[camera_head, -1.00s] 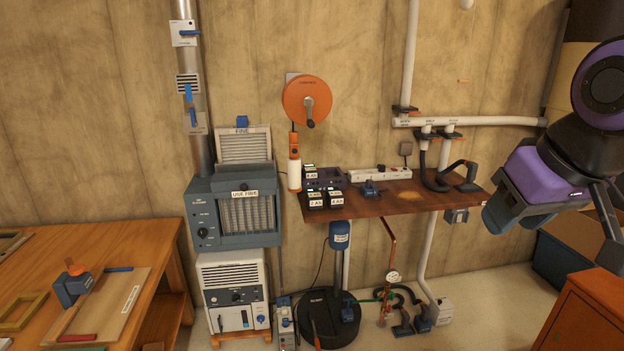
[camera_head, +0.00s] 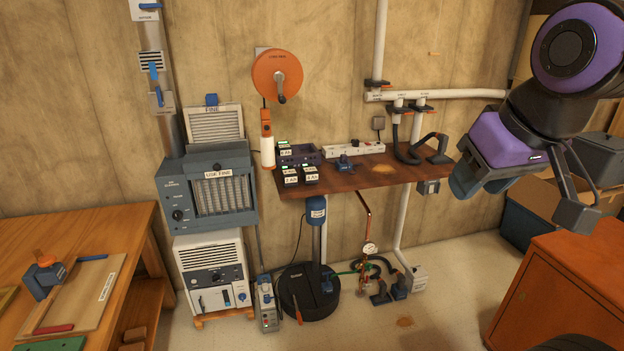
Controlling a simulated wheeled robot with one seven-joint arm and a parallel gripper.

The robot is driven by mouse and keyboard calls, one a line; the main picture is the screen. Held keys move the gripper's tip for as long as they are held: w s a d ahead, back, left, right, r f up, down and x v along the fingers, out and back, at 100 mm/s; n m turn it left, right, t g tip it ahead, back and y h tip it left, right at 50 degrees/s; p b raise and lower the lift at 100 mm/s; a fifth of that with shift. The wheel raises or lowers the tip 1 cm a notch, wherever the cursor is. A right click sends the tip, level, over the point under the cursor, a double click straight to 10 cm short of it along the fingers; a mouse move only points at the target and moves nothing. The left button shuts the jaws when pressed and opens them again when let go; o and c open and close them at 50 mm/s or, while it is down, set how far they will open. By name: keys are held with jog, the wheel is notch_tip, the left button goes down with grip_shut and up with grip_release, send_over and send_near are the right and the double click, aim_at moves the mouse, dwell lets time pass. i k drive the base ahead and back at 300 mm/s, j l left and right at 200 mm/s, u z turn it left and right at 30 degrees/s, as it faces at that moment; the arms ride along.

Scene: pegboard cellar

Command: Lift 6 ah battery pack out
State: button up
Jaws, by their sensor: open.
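Several small dark battery packs with white labels stand on the charger (camera_head: 301,156) and at the left end of the brown wall shelf (camera_head: 345,181). One labelled pack (camera_head: 286,152) is at the back and two (camera_head: 291,181) (camera_head: 312,178) are at the front. The labels are too small to tell for sure which is the 6 Ah pack. My gripper (camera_head: 524,202) is open at the right of the picture, well right of the packs and apart from them. I see nothing held in it.
A white power strip (camera_head: 354,148) and a blue tool (camera_head: 343,162) lie on the shelf, with a dark hose (camera_head: 408,150) at its right. An orange cabinet (camera_head: 565,290) stands at the lower right. A wooden bench (camera_head: 112,225) is at the left. Floor before the shelf is partly clear.

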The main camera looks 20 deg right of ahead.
aim_at(283, 148)
jog(key=i+l+u, duration=0.3)
jog(key=i+l, duration=0.5)
jog(key=i, duration=0.3)
jog(key=i+l+u, duration=0.3)
jog(key=i+l, duration=0.7)
